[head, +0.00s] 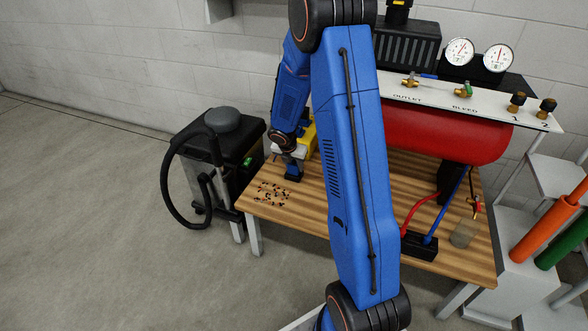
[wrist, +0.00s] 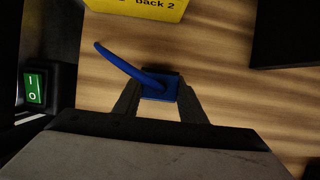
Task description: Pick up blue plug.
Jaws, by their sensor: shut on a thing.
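The blue plug (wrist: 158,90) sits between the two fingers of my gripper (wrist: 160,95) in the wrist view, with a blue cable curving away to the upper left. My gripper is shut on it. In the head view my gripper (head: 292,172) is low over the left part of the wooden table, and the plug there is hard to tell from the gripper. Whether the plug still touches the table cannot be told.
A yellow box (wrist: 150,8) stands close beyond the plug. A black machine (head: 225,140) with a hose and a green switch (wrist: 35,88) is at left. Small dark bits (head: 272,192) lie on the wooden table (head: 300,215). A red tank (head: 450,135) stands at right.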

